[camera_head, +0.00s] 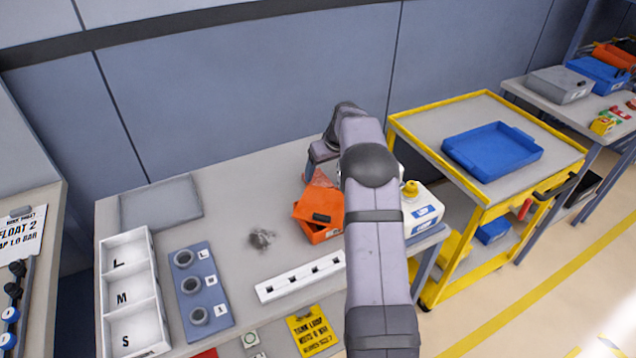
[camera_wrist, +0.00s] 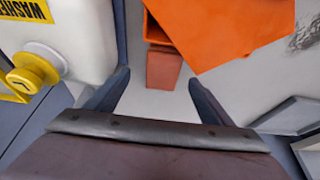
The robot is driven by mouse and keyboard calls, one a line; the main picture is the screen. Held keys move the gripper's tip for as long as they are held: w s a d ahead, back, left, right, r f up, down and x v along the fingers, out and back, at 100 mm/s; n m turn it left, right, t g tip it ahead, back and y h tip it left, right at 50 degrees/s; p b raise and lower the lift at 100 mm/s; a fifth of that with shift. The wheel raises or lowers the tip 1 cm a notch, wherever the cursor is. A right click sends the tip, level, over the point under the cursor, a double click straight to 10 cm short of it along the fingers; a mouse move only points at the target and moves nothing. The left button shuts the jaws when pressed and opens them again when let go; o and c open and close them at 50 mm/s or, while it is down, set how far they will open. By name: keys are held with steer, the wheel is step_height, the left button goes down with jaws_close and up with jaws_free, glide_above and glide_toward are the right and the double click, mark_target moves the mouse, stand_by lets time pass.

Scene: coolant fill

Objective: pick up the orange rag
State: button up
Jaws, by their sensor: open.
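A small orange piece (camera_wrist: 163,68), which looks like the orange rag, lies on the bench between my fingertips in the wrist view, close beside a larger orange bin (camera_wrist: 235,30). In the head view a dull reddish patch (camera_head: 321,179) shows behind the orange bin (camera_head: 309,229), partly hidden by my arm; it seems to be the same rag. My gripper (camera_wrist: 160,80) is open, with one finger on each side of the orange piece. Nothing is visibly held. I cannot tell whether the fingers touch the rag or how high they are above it.
A white washer jug (camera_head: 424,215) with a yellow cap stands right of my arm; it also shows in the wrist view (camera_wrist: 85,40). A white slotted rail (camera_head: 300,279) and a grey crumpled scrap (camera_head: 261,238) lie nearby. The bench's back left holds a grey tray (camera_head: 160,202).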

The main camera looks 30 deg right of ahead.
mark_target(318, 180)
steer(key=shift+w+a+p+x, duration=0.1)
steer(key=shift+a+p+x, duration=0.1)
steer(key=shift+p+x, duration=0.7)
steer(key=shift+w+a+p+x, duration=0.15)
steer(key=shift+p+x, duration=0.25)
steer(key=shift+x, duration=0.9)
steer(key=shift+w+f, duration=0.35)
steer(key=shift+f, duration=0.3)
steer(key=c, duration=1.1)
